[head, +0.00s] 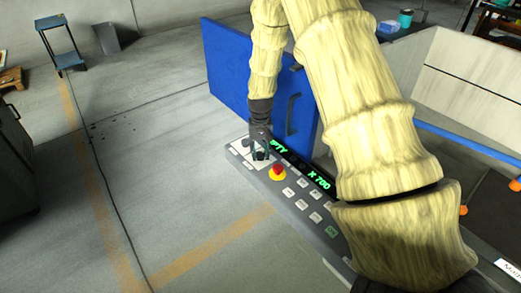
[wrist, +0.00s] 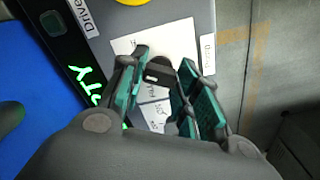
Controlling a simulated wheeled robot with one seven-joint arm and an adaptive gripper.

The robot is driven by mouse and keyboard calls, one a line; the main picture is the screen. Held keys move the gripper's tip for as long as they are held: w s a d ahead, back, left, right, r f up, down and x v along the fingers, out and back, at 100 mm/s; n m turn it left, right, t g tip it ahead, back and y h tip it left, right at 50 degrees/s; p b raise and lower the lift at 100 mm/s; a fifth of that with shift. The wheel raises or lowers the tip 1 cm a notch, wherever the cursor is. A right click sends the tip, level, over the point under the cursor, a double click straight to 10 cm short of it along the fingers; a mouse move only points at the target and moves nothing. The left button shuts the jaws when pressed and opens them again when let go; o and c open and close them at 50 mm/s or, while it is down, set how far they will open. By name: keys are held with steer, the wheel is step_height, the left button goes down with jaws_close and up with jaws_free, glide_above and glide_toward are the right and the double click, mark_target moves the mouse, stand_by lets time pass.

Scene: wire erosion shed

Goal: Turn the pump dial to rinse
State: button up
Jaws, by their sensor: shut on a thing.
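The pump dial (wrist: 158,72) is a small dark knob on a white label plate (wrist: 126,46) in the wrist view. My gripper (wrist: 165,66) has its teal-padded fingers on both sides of the dial and is shut on it. Printed words around the dial are partly covered by the fingers and too small to read surely, so I cannot tell which setting it points at. In the head view my gripper (head: 259,154) reaches down to the far left end of the grey control panel (head: 234,152), hiding the dial.
A red emergency button on a yellow base (head: 278,172) sits close to my gripper, with several white keys (head: 302,204) beyond. A black display with green text (head: 319,179) runs alongside. A blue door (head: 228,68) stands behind. The floor left of the panel is clear.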

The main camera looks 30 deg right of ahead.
mark_target(261, 152)
steer(key=shift+m+p, duration=0.5)
steer(key=shift+m, duration=1.8)
steer(key=o, duration=1)
step_height(261, 152, up, 12)
steer(key=shift+r, duration=0.1)
